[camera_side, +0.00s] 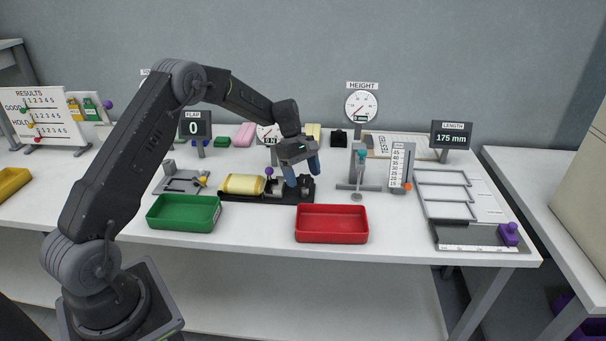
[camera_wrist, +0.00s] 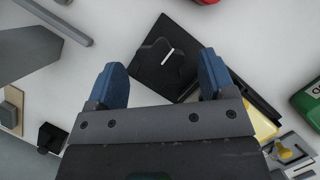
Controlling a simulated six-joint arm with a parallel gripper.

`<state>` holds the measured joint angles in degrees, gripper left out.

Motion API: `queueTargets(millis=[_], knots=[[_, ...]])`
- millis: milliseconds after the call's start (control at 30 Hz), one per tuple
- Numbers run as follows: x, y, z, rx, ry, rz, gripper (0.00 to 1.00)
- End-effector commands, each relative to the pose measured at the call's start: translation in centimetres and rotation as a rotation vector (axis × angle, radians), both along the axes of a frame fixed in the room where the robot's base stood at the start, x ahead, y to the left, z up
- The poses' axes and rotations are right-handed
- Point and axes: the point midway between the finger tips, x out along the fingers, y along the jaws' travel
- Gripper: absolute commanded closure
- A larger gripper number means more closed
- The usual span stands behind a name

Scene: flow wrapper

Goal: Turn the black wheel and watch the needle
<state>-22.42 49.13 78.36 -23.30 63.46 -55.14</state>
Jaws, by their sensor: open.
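The black wheel (camera_wrist: 155,58) lies on a black base in the wrist view, with a white mark on its top. It sits ahead of and between the two blue fingers of my gripper (camera_wrist: 165,65), which are open and empty. In the side view my gripper (camera_side: 302,178) points down over the right end of the black fixture (camera_side: 258,199), and its fingers mostly hide the wheel there. I cannot tell if they touch it. A round dial (camera_side: 264,131) behind the fixture is partly hidden by my arm, and its needle is too small to read.
A yellow roll (camera_side: 243,184) lies on the fixture's left part. A green tray (camera_side: 184,213) and a red tray (camera_side: 332,224) stand in front. A height dial (camera_side: 361,106) stands behind, and a gauge stand (camera_side: 359,170) is close on the right.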

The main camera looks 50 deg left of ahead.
Motion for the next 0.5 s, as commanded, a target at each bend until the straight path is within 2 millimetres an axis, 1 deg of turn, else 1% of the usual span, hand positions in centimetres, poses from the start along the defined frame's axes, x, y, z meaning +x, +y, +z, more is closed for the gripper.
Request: queueTargets(millis=[300, 500], knots=[[0.01, -0.10, -0.23, 0.001, 0.000, 0.000, 0.25], [0.00, -0.10, -0.21, 0.001, 0.000, -0.001, 0.44]])
